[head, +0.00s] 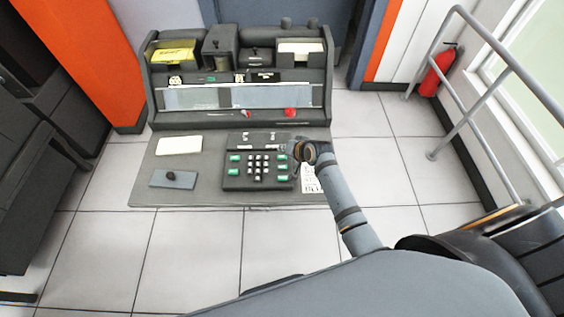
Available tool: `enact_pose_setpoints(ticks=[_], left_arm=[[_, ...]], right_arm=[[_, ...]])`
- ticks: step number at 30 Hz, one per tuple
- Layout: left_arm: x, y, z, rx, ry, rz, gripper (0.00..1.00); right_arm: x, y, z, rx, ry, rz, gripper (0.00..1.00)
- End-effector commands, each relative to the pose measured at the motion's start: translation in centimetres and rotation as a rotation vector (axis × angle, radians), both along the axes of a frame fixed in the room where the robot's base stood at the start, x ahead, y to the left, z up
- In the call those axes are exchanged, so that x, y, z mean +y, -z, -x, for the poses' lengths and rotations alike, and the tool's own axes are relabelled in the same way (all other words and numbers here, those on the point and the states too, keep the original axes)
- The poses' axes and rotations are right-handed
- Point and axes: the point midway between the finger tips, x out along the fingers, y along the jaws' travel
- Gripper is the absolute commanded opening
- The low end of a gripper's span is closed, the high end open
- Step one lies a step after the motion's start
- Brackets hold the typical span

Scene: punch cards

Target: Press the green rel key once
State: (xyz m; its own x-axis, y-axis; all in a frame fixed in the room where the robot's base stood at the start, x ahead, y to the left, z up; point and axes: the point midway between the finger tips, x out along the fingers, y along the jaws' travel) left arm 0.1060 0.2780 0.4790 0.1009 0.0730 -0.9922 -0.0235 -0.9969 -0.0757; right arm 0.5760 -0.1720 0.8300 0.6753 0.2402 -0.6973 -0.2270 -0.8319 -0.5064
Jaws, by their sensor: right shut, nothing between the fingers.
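A dark keypad (258,184) sits on the front desk of a grey card punch machine. It has several white keys (258,163) in the middle and green keys in columns on its left (234,158) and right (282,179). The labels are too small to read, so I cannot tell which green key is rel. My right gripper (287,147) is shut and empty over the keypad's upper right corner, close to the upper right green key. Whether it touches anything is unclear. My wrist hides part of the keypad's right edge. My left gripper is out of view.
White cards (179,145) and a grey pad with a dark knob (173,179) lie on the desk left of the keypad. A printed sheet (311,179) lies to its right, partly behind my arm. A red knob (290,112) is on the panel behind.

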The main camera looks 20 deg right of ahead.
Motion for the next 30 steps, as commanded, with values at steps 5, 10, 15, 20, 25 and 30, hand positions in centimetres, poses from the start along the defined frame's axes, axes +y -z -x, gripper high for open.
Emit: enact_pose_setpoints(ticks=[5, 10, 15, 20, 25, 30], left_arm=[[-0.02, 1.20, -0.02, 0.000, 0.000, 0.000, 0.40], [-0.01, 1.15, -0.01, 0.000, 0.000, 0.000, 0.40], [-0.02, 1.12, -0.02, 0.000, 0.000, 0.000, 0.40], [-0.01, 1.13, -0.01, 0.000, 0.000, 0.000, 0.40], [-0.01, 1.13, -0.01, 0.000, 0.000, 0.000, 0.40], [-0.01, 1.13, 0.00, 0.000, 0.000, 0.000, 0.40]], right_arm=[[0.02, 1.87, -0.04, -0.001, -0.001, -0.001, 0.00], [0.03, 1.92, -0.05, -0.001, -0.001, -0.001, 0.00], [0.03, 1.89, -0.05, -0.001, -0.001, -0.001, 0.00], [0.03, 1.90, -0.04, -0.001, -0.001, -0.001, 0.00], [0.03, 1.90, -0.04, -0.001, -0.001, -0.001, 0.00], [0.02, 1.91, -0.03, -0.001, -0.001, -0.001, 0.00]])
